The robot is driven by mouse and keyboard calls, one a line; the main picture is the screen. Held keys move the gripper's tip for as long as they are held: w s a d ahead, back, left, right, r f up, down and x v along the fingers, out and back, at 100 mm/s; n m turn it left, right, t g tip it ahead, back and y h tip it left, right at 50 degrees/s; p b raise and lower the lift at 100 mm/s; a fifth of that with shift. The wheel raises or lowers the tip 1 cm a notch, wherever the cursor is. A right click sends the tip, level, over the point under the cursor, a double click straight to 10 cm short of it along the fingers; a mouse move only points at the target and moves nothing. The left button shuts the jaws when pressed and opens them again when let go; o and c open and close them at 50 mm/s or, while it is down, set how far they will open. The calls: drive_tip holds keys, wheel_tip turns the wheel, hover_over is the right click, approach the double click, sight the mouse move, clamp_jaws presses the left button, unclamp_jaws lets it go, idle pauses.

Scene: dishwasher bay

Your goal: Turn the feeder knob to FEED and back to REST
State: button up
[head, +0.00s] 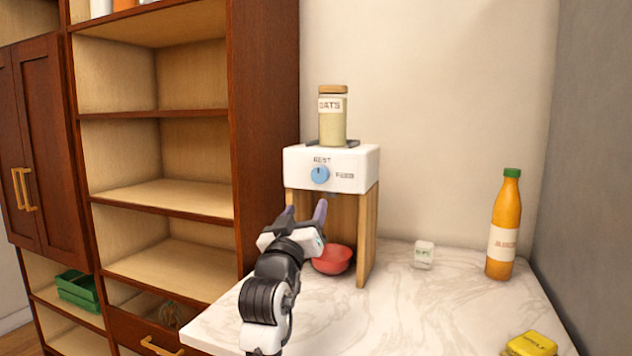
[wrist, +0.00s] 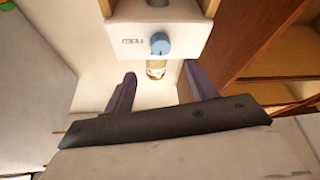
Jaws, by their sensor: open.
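The feeder (head: 355,168) is a white box on wooden legs on the counter. Its blue knob (head: 320,175) is on the front, with REST printed above and FEED to the right. The knob's dark mark points up toward REST. An oats jar (head: 332,125) stands on top, and a red bowl (head: 334,260) sits underneath. My gripper (head: 306,212) is open and empty, in front of and below the knob. In the wrist view, the knob (wrist: 160,43) appears beyond the gap between the open fingers (wrist: 160,88), apart from them.
On the marble counter (head: 410,310) are a small white labelled block (head: 424,255), an orange bottle with a green cap (head: 504,225) and a yellow item (head: 532,344). A brown shelf unit (head: 265,130) stands close on the left. Counter right of the feeder is mostly clear.

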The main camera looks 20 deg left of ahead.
sight(319, 179)
drive_tip(key=p+x, duration=0.2)
drive_tip(key=x, duration=0.9)
drive_tip(key=shift+w+a+p, duration=0.1)
drive_tip(key=shift+p, duration=0.25)
drive_tip(key=shift+c, duration=0.5)
drive_tip(key=c, duration=0.9)
